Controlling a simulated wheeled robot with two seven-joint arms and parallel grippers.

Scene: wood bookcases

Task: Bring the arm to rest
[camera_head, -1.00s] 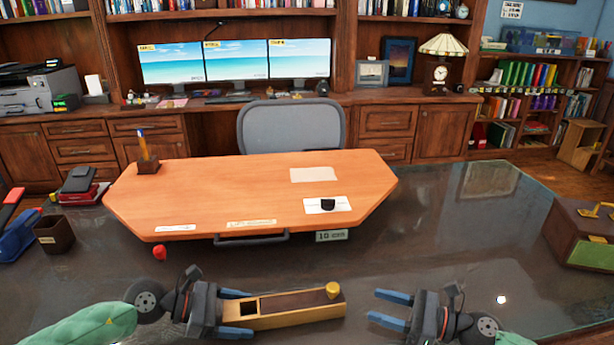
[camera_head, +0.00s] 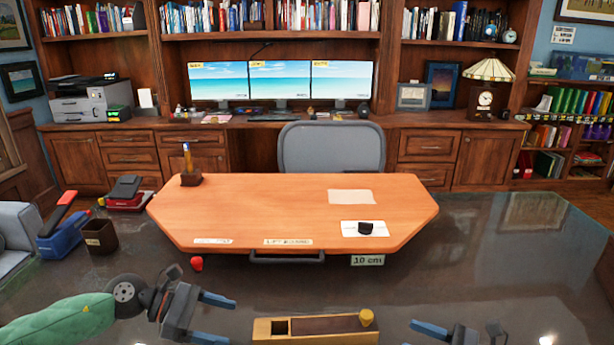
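My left gripper (camera_head: 216,318) is at the lower left, above the dark glossy table. Its two blue fingers are spread apart with nothing between them. It is left of a long wooden box (camera_head: 315,329) with a dark slot and a yellow knob (camera_head: 367,317), and does not touch it in this view. My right gripper (camera_head: 420,336) is at the bottom edge, right of the box. One blue finger shows; the rest is cut off by the frame, so its opening cannot be judged.
A red piece (camera_head: 196,263) lies in front. A brown cup (camera_head: 101,236) and blue stapler-like object (camera_head: 62,238) stand left. The table's right side is clear.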

